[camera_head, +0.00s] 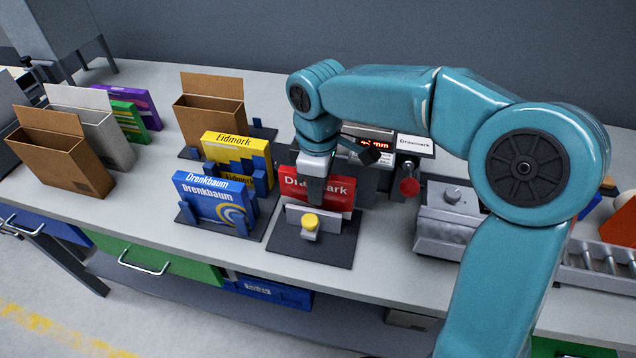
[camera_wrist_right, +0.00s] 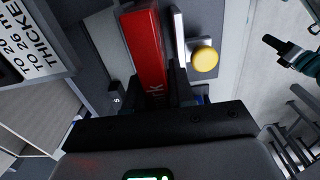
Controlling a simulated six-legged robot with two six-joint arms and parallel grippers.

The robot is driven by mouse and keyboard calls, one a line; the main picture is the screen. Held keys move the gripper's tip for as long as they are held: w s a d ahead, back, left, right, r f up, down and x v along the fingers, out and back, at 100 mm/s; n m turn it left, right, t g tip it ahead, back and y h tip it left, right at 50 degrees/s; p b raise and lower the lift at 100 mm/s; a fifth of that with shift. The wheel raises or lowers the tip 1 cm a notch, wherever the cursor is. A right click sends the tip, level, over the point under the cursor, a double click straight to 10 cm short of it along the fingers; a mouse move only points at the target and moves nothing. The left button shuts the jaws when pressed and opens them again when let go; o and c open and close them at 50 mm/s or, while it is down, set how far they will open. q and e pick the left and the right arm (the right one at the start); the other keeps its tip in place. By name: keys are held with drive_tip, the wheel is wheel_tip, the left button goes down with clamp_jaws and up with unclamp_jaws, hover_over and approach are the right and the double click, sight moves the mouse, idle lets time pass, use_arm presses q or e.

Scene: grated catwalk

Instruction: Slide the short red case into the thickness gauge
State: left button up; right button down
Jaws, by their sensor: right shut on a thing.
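The red case (camera_head: 318,189) stands upright, its lower part hidden behind a pale plate with a yellow knob (camera_head: 310,222) on a dark base (camera_head: 338,251), which I take for the thickness gauge. My right gripper (camera_head: 313,190) reaches down from above and is shut on the case. In the right wrist view the red case (camera_wrist_right: 150,50) runs away from the fingers (camera_wrist_right: 158,93), beside the pale plate (camera_wrist_right: 179,40) and yellow knob (camera_wrist_right: 205,59). I cannot tell how deep it sits. What looks like my left gripper (camera_wrist_right: 290,45) shows small at the right of that view.
A blue case (camera_head: 208,200) and a yellow case (camera_head: 237,150) stand in holders to the left. A red digital display (camera_head: 374,143) and a red knob (camera_head: 409,187) are behind and right. Open cardboard boxes (camera_head: 62,150) stand at left. A grey device (camera_head: 447,215) stands right.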

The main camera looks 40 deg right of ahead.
drive_tip(key=shift+f, duration=0.15)
drive_tip(key=shift+c, duration=2.4)
unclamp_jaws()
drive_tip(key=shift+f, duration=0.1)
